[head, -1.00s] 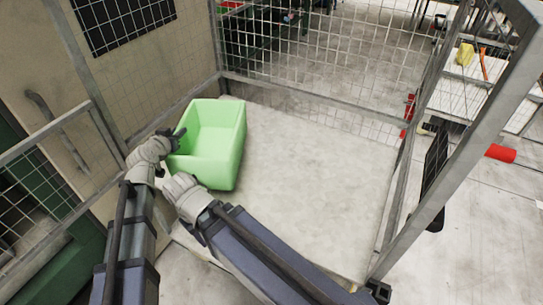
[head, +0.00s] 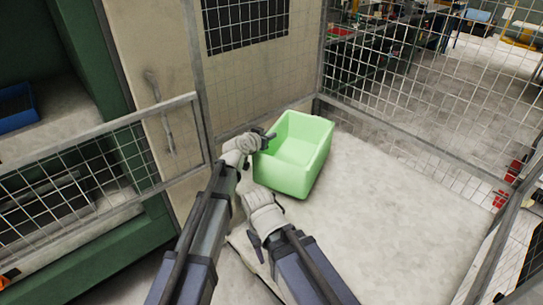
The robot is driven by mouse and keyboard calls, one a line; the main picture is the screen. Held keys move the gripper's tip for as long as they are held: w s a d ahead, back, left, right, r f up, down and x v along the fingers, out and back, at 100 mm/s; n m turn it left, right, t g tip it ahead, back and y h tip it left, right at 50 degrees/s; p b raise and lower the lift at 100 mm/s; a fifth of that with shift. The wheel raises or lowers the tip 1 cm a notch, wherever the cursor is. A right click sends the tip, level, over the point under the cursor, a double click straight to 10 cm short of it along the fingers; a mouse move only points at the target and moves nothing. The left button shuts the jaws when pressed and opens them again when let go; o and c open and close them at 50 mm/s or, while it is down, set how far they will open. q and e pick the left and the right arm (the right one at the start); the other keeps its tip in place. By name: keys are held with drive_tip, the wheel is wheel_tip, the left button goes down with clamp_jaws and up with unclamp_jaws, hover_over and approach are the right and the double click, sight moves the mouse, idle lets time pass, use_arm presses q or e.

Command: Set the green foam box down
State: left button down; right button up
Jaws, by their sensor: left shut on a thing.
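The green foam box (head: 290,178) is an open-topped tub at the left back of a pale platform (head: 385,215) inside a mesh cage. It looks upright and appears to rest on the platform. My left gripper (head: 266,139) is shut on the box's left rim.
Wire mesh panels (head: 420,110) close the back of the cage. A beige door panel (head: 150,60) and a mesh rail (head: 100,165) stand at the left. A blue bin (head: 15,107) is on a shelf in the green press (head: 85,40). The platform right of the box is clear.

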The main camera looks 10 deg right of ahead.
sight(252, 157)
use_arm(q)
drive_tip(key=shift+f+b, duration=0.35)
drive_tip(key=shift+f, duration=0.6)
use_arm(e)
wheel_tip(252, 157, down, 2)
use_arm(q)
drive_tip(key=shift+f, duration=0.1)
wheel_tip(252, 157, down, 4)
drive_tip(key=b, duration=0.3)
drive_tip(key=shift+r+b, duration=0.25)
drive_tip(key=shift+b, duration=0.1)
use_arm(e)
wheel_tip(252, 157, down, 4)
drive_tip(key=shift+r, duration=0.15)
use_arm(q)
drive_tip(key=shift+f, duration=0.2)
drive_tip(key=c, duration=0.8)
unclamp_jaws()
drive_tip(key=shift+r, duration=0.1)
drive_tip(key=shift+r, duration=0.1)
drive_tip(key=p+v, duration=0.4)
drive_tip(key=v, duration=0.8)
drive_tip(key=shift+p, duration=0.35)
use_arm(e)
wheel_tip(252, 157, up, 5)
drive_tip(key=shift+f, duration=0.15)
